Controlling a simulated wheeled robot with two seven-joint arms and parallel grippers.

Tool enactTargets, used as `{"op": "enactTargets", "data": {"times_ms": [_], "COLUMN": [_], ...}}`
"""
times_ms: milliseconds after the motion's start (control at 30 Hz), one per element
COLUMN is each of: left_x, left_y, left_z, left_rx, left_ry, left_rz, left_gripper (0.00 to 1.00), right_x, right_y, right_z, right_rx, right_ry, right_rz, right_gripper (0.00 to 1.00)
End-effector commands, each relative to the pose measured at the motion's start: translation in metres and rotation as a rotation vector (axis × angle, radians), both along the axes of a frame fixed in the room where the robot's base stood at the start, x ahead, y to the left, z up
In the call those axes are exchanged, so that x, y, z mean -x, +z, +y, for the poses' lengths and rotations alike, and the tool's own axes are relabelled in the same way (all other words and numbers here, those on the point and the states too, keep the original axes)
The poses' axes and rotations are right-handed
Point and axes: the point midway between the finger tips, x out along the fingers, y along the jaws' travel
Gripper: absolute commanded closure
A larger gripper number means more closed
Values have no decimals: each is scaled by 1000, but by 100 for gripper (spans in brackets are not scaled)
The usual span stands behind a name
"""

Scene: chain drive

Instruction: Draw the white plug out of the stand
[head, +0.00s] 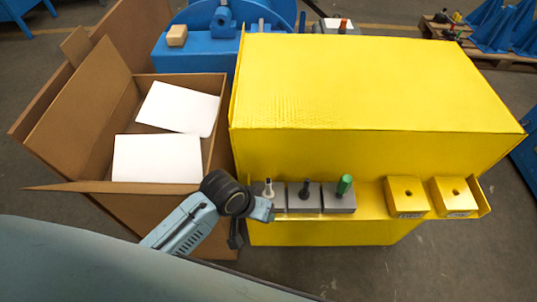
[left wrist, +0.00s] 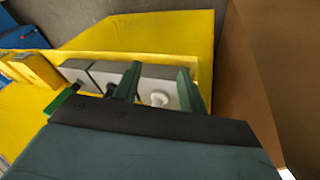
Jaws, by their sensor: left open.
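The white plug (head: 268,187) stands upright in the leftmost grey stand (head: 274,203) on the yellow shelf in the head view. My right gripper is out of view.
A black plug (head: 305,188) and a green plug (head: 344,185) stand in the neighbouring grey stands. Two yellow blocks with holes (head: 406,197) sit further right. The yellow cabinet (head: 370,85) rises behind the shelf. An open cardboard box (head: 90,105) stands close on the left.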

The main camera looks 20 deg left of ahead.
Motion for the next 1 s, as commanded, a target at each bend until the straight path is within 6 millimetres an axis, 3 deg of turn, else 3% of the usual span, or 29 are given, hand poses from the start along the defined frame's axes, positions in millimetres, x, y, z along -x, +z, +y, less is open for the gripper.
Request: {"op": "enactTargets", "data": {"times_ms": [200, 367, 500, 700, 867, 1000], "left_x": [-38, -57, -67, -74, -76, -75], "left_y": [46, 84, 113, 142, 151, 143], "left_z": [-34, -46, -37, -13, -2, -1], "left_rx": [61, 34, -50, -173, -221, -228], "left_ry": [15, 56, 137, 271, 329, 340], "left_rz": [51, 143, 222, 287, 306, 311], "left_gripper": [59, 59, 59, 59, 59, 59], "right_x": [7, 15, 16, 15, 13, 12], "right_y": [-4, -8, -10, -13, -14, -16], "right_z": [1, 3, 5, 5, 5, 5], "right_rx": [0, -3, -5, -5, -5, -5], "right_ry": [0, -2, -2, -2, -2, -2], "right_rz": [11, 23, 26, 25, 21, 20], "right_gripper": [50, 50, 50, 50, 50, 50]}}
